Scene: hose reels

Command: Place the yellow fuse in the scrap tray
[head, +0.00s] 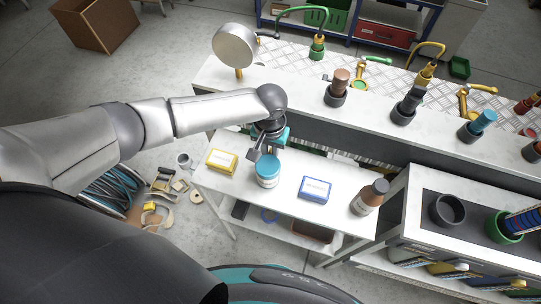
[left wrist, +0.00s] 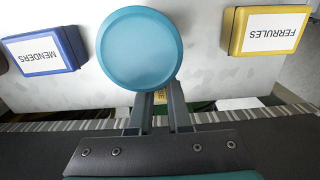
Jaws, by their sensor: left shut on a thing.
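My left gripper (head: 262,148) points down at the back of the small white table, just behind a teal-lidded jar (head: 267,170). In the left wrist view, its fingers (left wrist: 161,100) are close together around a small yellow lettered piece, which I take for the yellow fuse (left wrist: 160,97). The jar's round lid (left wrist: 140,48) hides the fingertips and most of that piece. The fuse does not show in the head view, where the gripper and jar cover that spot. I cannot tell for certain which container is the scrap tray. My right gripper is out of view.
A yellow FERRULES box (head: 222,160), a blue MENDERS box (head: 314,189) and a brown bottle (head: 370,197) share the table (head: 240,188). A raised bench (head: 300,98) with fittings runs behind. Scrap pieces (head: 160,205) lie low at left. A grey-topped unit (head: 455,185) stands right.

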